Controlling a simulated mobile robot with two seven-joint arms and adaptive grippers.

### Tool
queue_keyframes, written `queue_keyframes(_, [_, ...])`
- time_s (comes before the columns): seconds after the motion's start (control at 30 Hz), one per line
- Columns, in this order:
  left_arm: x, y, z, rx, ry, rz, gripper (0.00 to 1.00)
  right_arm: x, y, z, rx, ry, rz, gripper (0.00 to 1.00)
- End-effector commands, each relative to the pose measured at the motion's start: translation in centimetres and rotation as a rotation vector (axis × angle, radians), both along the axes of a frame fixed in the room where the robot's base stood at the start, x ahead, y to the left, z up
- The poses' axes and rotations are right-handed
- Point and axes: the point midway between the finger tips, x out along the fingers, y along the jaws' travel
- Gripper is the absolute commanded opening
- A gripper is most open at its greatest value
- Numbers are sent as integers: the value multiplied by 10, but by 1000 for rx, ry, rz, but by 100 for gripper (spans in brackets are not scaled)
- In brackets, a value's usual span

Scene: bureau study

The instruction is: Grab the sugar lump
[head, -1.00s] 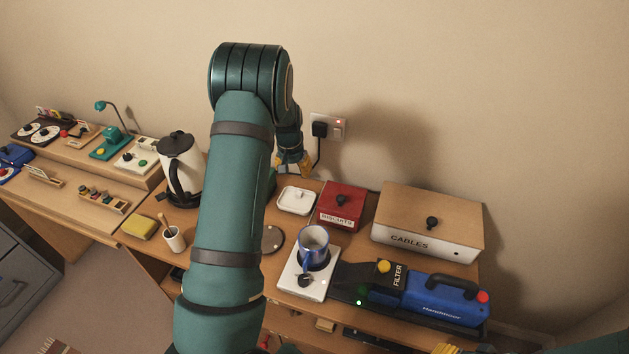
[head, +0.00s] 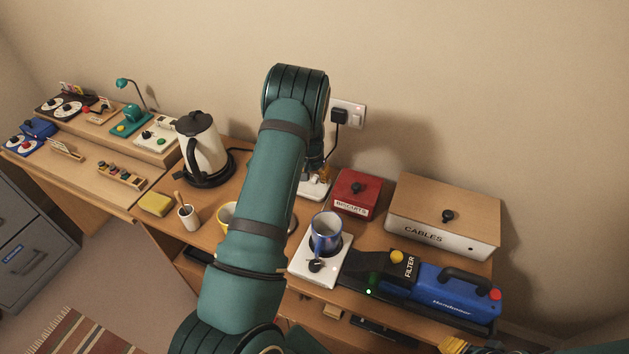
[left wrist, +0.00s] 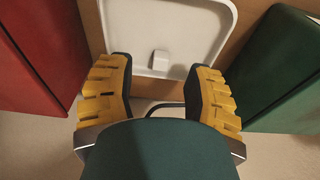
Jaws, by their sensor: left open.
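The sugar lump (left wrist: 160,62) is a small pale block on a white dish (left wrist: 185,20) in the left wrist view. My left gripper (left wrist: 162,72) is open and empty, with its yellow fingers on either side of the lump in that view. Whether the fingers are level with it I cannot tell. In the head view the left gripper (head: 321,171) is at the dish (head: 316,190), which is partly covered by my arm; the lump is not distinguishable there. Part of my right gripper (head: 455,345) shows at the bottom edge, its opening unclear.
A red biscuits box (head: 357,193) stands right of the dish. A green object (left wrist: 285,75) stands on the dish's other side. A blue mug (head: 326,233) sits on a white plate unit (head: 320,262) in front. A kettle (head: 202,150) and yellow mug (head: 227,214) are left.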

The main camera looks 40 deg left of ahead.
Motion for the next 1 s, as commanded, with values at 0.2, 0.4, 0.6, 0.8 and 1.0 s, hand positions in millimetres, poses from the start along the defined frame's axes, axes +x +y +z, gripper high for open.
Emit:
queue_keyframes(0.2, [4, 2, -24, 0, 0, 0, 52, 0, 0, -1, 0, 0, 0, 47])
queue_keyframes(0.4, [4, 2, -25, 0, -1, 0, 52, 0, 0, -1, 0, 0, 0, 47])
queue_keyframes(0.6, [4, 2, -25, 0, 0, 1, 35, 0, 0, -1, 0, 0, 0, 47])
queue_keyframes(0.8, [4, 2, -25, 0, 0, 1, 13, 0, 0, -1, 0, 0, 0, 47])
queue_keyframes(1.0, [4, 2, -25, 0, 0, 1, 8, 0, 0, -1, 0, 0, 0, 47])
